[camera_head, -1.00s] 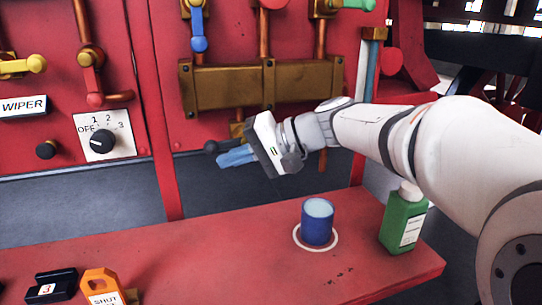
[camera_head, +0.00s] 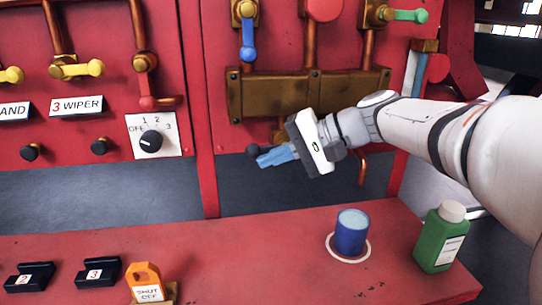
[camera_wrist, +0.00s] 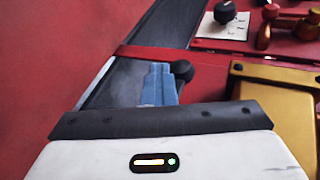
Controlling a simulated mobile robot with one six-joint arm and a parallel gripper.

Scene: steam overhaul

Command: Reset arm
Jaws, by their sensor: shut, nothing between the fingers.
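My gripper (camera_head: 268,158) is in the air above the red bench (camera_head: 215,255), in front of the red panel (camera_head: 270,50). Its blue fingers are closed together and hold nothing. In the wrist view my gripper (camera_wrist: 158,82) points toward the grey gap between bench and panel. A dark round knob (camera_wrist: 182,70) shows just beside the fingertips there; I cannot tell whether they touch.
A blue cup (camera_head: 350,235) stands in a white ring on the bench, with a green bottle (camera_head: 440,240) to its right. An orange SHUT OFF tag (camera_head: 145,282) and black numbered blocks (camera_head: 98,272) are at left. Brass and coloured valve levers (camera_head: 248,40) stick out from the panel.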

